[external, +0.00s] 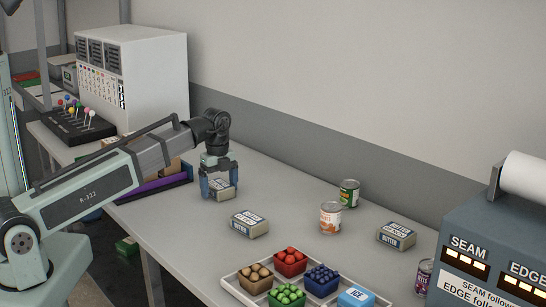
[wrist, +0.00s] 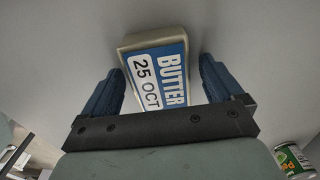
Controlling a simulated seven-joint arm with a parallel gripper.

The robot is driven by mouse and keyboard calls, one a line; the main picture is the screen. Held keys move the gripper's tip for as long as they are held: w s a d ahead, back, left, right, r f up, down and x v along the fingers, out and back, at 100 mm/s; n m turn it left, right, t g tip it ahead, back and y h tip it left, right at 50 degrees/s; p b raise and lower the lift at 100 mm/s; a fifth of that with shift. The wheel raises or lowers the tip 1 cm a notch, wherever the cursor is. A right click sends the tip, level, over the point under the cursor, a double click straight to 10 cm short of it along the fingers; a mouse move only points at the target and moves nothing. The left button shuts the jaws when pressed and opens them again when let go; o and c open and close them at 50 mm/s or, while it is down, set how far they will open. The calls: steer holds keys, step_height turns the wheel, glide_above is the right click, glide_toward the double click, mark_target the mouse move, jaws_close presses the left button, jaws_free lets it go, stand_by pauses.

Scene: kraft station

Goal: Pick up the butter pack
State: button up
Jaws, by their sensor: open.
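A cream butter pack with a blue and white label (external: 222,188) sits at my gripper (external: 218,190) near the back left of the table. In the wrist view the butter pack (wrist: 154,68) lies between the two blue fingers of my gripper (wrist: 160,78), its label reading "BUTTER 25 OCT". My gripper is open, with one finger on each side of the pack. Gaps show beside the fingertips. A second butter pack (external: 250,224) lies on the table to the right and nearer the camera. A third butter pack (external: 396,235) lies farther right.
A green can (external: 349,193) and an orange-labelled can (external: 330,217) stand right of centre. A white tray (external: 232,286) at the front holds fruit punnets and a blue ICE pack. A dark can (external: 424,277) stands beside the grey SEAM/EDGE machine (external: 480,235). A purple-edged bin (external: 160,187) is left.

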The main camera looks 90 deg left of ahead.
steer(key=shift+c, duration=0.4)
steer(key=c, duration=1.2)
steer(key=shift+o, duration=0.2)
steer(key=shift+r, duration=0.15)
